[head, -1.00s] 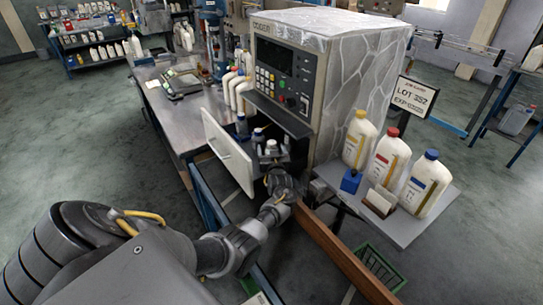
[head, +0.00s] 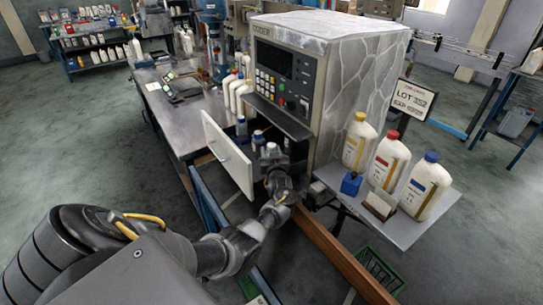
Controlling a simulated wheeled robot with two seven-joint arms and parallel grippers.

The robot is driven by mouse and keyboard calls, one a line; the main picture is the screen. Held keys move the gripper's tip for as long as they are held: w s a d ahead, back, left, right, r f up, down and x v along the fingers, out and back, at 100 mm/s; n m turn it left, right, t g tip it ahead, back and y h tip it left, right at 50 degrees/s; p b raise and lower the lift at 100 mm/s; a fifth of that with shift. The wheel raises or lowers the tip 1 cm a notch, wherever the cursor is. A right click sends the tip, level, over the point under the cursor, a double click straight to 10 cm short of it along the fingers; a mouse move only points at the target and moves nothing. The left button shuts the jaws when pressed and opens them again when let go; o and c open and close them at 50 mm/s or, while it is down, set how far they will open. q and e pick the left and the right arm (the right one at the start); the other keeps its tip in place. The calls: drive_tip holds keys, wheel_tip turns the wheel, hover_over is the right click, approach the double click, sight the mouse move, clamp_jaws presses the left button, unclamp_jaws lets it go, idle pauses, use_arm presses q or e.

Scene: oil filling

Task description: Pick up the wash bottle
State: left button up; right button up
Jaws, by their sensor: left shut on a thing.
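My left gripper (head: 272,158) is at the opening below the machine's control panel, beside the open white door. It is shut on a small white-topped thing (head: 271,148), which is mostly hidden by the gripper. I cannot tell whether this is the wash bottle. A small blue-and-white bottle (head: 258,138) stands just left of the gripper, and a dark blue one (head: 241,126) is further left. My right gripper is not in view.
The grey machine (head: 360,85) rises behind the gripper. The open white door (head: 228,152) is close on the left. A side shelf (head: 405,228) on the right holds three large white jugs with yellow, red and blue caps, a blue block and a brown holder.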

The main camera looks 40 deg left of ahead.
sight(271, 144)
use_arm(q)
wheel_tip(271, 144, up, 7)
drive_tip(key=shift+f+b, duration=0.1)
drive_tip(key=shift+b, duration=0.5)
drive_tip(key=b+v, duration=0.3)
drive_tip(key=v, duration=1.5)
